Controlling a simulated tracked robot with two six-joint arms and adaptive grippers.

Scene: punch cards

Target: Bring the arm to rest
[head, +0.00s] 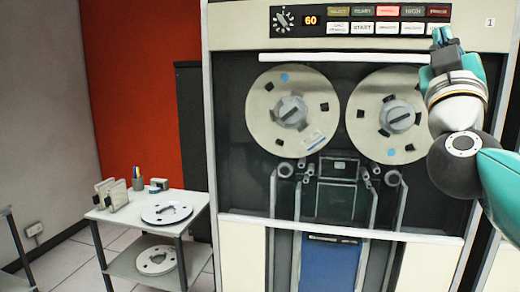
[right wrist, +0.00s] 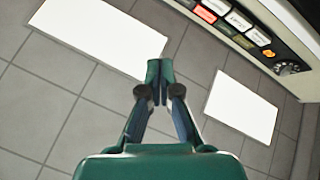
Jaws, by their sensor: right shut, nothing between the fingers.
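My right gripper (head: 441,36) is raised at the right side of the head view, in front of the upper right of a tape cabinet. Its fingers point up, near the right end of the button panel (head: 372,20). In the right wrist view the two fingertips (right wrist: 159,70) meet, and nothing shows between them. The right wrist view looks up at ceiling tiles, with the button panel (right wrist: 240,22) at the upper right. My left gripper is not in view.
The tape cabinet (head: 340,228) fills the middle, with a left reel (head: 262,118) and a right reel (head: 370,135); my arm covers part of the right reel. A small table (head: 190,208) with loose reels stands at the left. A red wall panel (head: 140,60) is behind.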

